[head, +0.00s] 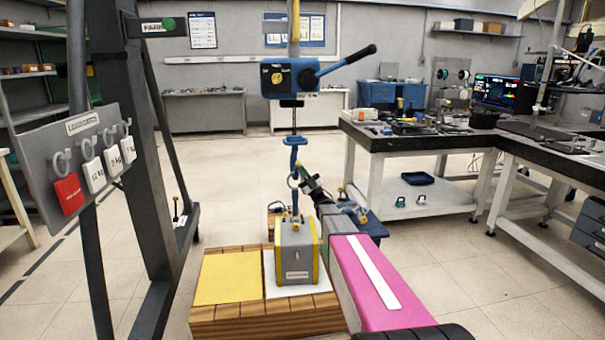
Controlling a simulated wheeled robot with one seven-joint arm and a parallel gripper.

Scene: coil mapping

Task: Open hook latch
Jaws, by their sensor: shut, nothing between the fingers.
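A blue lever hoist (290,78) hangs in the middle of the head view. Below it, on a dark line, hangs a blue hook block (295,143), with the hook (293,178) under it. The latch is too small to make out.
The block stands on the white half of a wooden pallet (230,314), next to a yellow sheet (226,278). A dark steel frame (150,180) and a tag board (84,150) stand at left. A workbench (420,143) is at right. Open floor lies behind.

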